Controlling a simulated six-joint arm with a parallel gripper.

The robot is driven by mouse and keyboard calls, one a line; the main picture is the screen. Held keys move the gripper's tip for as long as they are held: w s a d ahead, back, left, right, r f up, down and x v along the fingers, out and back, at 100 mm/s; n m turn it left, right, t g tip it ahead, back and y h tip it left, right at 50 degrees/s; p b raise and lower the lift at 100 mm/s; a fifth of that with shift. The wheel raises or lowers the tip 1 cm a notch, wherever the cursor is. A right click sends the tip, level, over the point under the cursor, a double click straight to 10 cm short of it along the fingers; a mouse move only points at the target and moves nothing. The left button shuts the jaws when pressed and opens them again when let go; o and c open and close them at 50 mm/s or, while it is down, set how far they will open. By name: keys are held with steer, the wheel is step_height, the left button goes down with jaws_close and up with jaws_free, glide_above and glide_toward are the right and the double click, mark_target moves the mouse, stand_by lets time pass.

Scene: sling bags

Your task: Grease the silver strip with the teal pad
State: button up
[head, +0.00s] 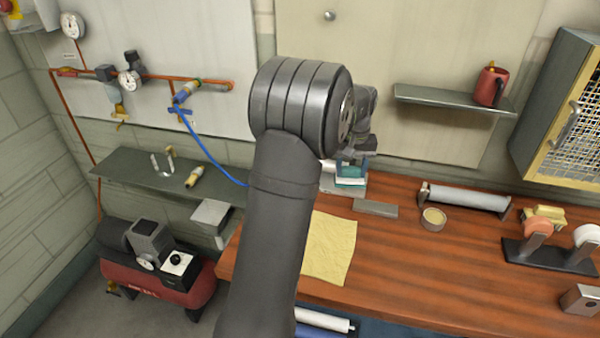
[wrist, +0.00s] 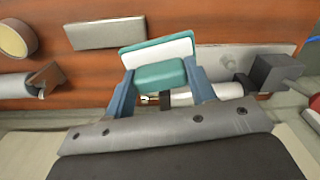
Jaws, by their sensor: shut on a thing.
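My gripper (wrist: 161,85) has its two blue fingers shut on the teal pad (wrist: 160,74), whose teal block sits between the fingertips. Just beyond it is a white slab with a teal edge (wrist: 154,46); I cannot tell whether it is part of the pad. In the head view the teal pad (head: 350,181) shows low beside my arm, over the back of the bench. A flat grey bar, seemingly the silver strip (head: 376,208), lies on the wood to the right of the pad, apart from it. It also shows in the wrist view (wrist: 106,34), at upper left.
A pale metal plate (wrist: 235,55) with a dark block (wrist: 276,73) lies close to the gripper. A tape roll (head: 433,219), a grey roller (head: 468,197) and a tape dispenser (head: 550,255) stand right. A yellow cloth (head: 330,248) covers the bench's left part. The middle front is clear.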

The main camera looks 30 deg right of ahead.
steer(key=s+d+r+m, duration=0.2)
steer(key=s+d, duration=1.4)
steer(key=s, duration=0.4)
steer(key=shift+s+a+f, duration=0.1)
steer(key=shift+a+f, duration=0.05)
steer(key=shift+f, duration=1.15)
steer(key=shift+a+f, duration=0.1)
steer(key=shift+f, duration=1.15)
steer(key=shift+f, duration=0.75)
step_height(320, 180, up, 7)
